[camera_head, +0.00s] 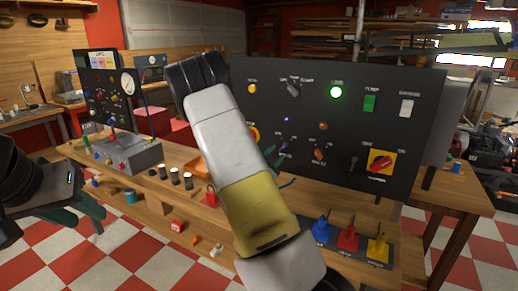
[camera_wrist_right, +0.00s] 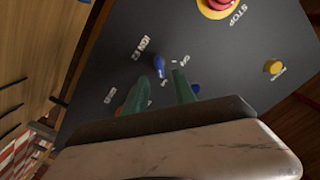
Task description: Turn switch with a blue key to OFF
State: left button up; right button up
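The blue key (camera_wrist_right: 159,66) sits in the switch on the dark control panel (camera_head: 410,90). In the right wrist view it shows just beyond and between the green fingertips, with a pale label beside it. My right gripper (camera_wrist_right: 160,82) is open around the line of the key. A gap shows on both sides, and contact cannot be made out. In the head view my right forearm covers part of the panel, and the key is small and unclear near the fingertips. My left gripper (camera_head: 92,217) is open and empty at the lower left, away from the panel.
The red stop button (camera_wrist_right: 217,4) and a yellow button (camera_wrist_right: 273,67) are near the key. A green lamp (camera_head: 336,92) is lit, and a red rotary switch (camera_head: 380,163) sits lower right. Blue, red and yellow items (camera_head: 347,238) stand in front. A grey box (camera_head: 130,153) is left.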

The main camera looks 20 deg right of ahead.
aim_at(283, 148)
jog(key=x, duration=0.6)
jog(key=shift+w+d, duration=0.1)
jog(key=shift+c, duration=0.2)
grip_shut()
